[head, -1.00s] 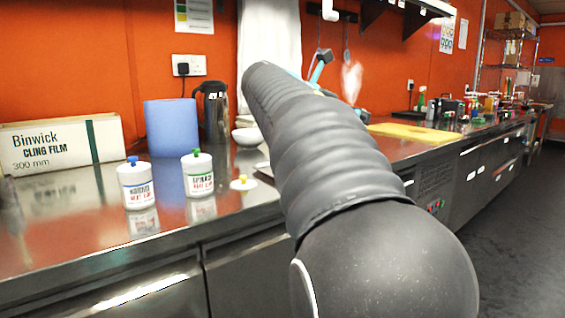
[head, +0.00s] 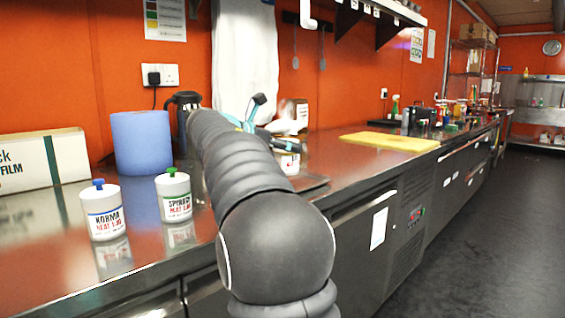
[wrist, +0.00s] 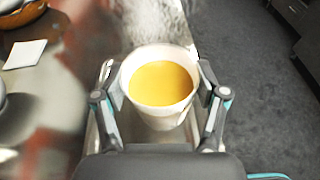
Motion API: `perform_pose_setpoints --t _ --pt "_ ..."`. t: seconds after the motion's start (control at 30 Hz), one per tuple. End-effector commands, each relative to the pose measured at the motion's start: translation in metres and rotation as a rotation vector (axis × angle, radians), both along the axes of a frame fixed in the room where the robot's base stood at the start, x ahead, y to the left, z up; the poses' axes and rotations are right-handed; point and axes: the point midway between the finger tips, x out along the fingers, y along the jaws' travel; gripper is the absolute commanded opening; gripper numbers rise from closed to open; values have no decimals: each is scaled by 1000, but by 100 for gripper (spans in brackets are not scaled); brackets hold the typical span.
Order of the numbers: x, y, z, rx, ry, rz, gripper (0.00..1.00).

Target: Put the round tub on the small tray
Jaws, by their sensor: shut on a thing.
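The round tub (wrist: 160,88) is white and open, with yellow-orange contents. My gripper (wrist: 158,76) is shut on it, one finger at each side, and it looks roughly upright. In the head view the tub (head: 289,162) shows just beyond my arm, partly covered by the gripper (head: 272,138). The small tray (head: 311,183) appears as a dark, flat edge on the counter below and right of the tub, mostly hidden by my arm. In the wrist view a grey, tray-like surface shows below the tub; I cannot tell whether they touch.
A blue roll (head: 141,143), a dark jug and a cling film box (head: 40,160) stand behind. A yellow board (head: 390,142) lies farther right. The counter's front edge is close.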

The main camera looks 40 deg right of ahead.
Motion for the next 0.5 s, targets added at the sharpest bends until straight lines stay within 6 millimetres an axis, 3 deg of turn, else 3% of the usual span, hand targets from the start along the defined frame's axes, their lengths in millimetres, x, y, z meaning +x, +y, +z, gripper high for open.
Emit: perform_pose_setpoints --t 0.17,0.5 --pt "7 0 -6 -2 0 1 18" --pt "7 1 -43 -1 -2 2 18"
